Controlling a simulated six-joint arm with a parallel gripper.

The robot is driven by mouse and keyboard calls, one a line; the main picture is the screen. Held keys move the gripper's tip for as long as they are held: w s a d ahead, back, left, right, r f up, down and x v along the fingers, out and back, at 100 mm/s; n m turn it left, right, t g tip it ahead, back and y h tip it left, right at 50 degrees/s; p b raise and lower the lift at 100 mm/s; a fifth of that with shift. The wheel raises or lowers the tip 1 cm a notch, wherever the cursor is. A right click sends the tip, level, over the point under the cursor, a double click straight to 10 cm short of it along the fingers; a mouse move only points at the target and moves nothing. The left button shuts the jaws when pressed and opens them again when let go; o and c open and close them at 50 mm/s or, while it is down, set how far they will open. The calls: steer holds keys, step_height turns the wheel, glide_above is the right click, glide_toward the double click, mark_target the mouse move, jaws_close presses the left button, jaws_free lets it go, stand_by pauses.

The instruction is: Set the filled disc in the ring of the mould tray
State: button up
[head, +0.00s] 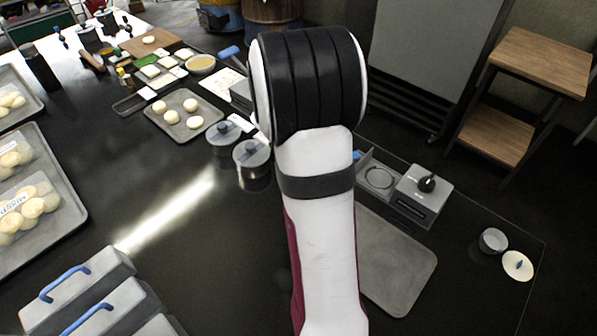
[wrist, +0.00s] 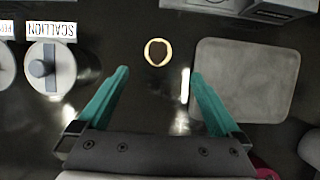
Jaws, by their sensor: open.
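The filled disc (wrist: 157,52), a cream round with a dark filling, lies on the dark table in the wrist view. It is just beyond and between the fingertips of my gripper (wrist: 159,73), whose teal fingers are spread wide with nothing between them. The disc does not show in the head view, where my arm covers the middle. The mould tray (head: 362,187) with its round ring (head: 379,178) is right of my arm in the head view, and the ring looks empty. A grey edge at the top of the wrist view may be part of this tray.
A box with a black knob (head: 424,193) adjoins the mould tray. A flat grey tray (wrist: 245,82) lies to the right of the disc. A lidded canister (wrist: 50,70) labelled SCALLION stands to its left. The table around the disc is clear.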

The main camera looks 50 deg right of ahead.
steer(key=x, duration=1.2)
steer(key=shift+w+a+f, duration=0.15)
steer(key=shift+a+f, duration=0.1)
steer(key=shift+f, duration=0.25)
steer(key=c, duration=1.5)
steer(key=shift+o, duration=0.2)
steer(key=shift+r, duration=0.55)
step_height(320, 180, up, 3)
steer(key=shift+f, duration=0.1)
steer(key=s+d+r, duration=0.2)
steer(key=s+r, duration=0.5)
steer(key=s, duration=0.4)
steer(key=m+g+y, duration=0.3)
steer(key=m+g, duration=0.1)
steer(key=m, duration=0.9)
glide_above(381, 179)
steer(key=w, duration=0.1)
steer(key=f, duration=0.9)
steer(key=shift+w+a+f, duration=0.2)
